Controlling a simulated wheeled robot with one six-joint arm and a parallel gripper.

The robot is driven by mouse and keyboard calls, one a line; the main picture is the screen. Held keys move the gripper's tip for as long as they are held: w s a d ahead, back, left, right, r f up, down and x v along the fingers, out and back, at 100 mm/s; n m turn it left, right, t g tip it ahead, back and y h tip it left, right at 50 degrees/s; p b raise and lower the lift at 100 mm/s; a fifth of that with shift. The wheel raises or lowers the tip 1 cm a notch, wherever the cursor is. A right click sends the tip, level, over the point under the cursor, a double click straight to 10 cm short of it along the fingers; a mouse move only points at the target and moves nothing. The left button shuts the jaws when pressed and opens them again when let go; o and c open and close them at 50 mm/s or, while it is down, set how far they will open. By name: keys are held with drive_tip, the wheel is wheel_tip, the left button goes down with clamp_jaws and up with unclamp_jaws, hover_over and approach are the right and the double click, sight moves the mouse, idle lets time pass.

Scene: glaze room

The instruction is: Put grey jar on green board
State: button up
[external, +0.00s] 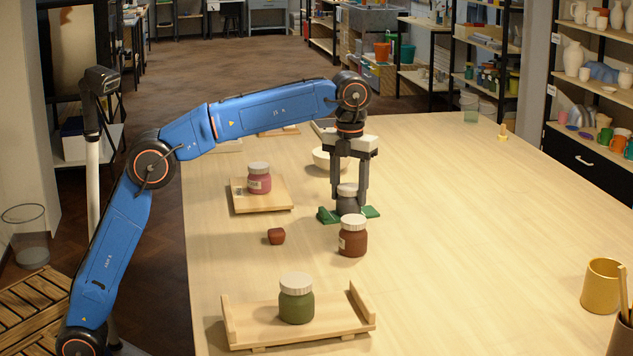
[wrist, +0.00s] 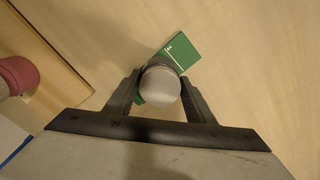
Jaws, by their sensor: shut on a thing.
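Whether the jar's base touches the board I cannot tell.
A brown jar (external: 352,237) stands close in front of the green board. A small reddish-brown block (external: 276,236) lies left of it. A pink jar (external: 259,178) sits on a wooden board (external: 245,203). A green jar (external: 296,299) stands on a wooden tray (external: 246,330). The table's right side is mostly clear.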

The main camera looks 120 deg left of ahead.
sight(349, 187)
drive_tip(key=shift+f, duration=0.15)
drive_tip(key=o, duration=1.2)
drive_tip(key=shift+r, duration=3.9)
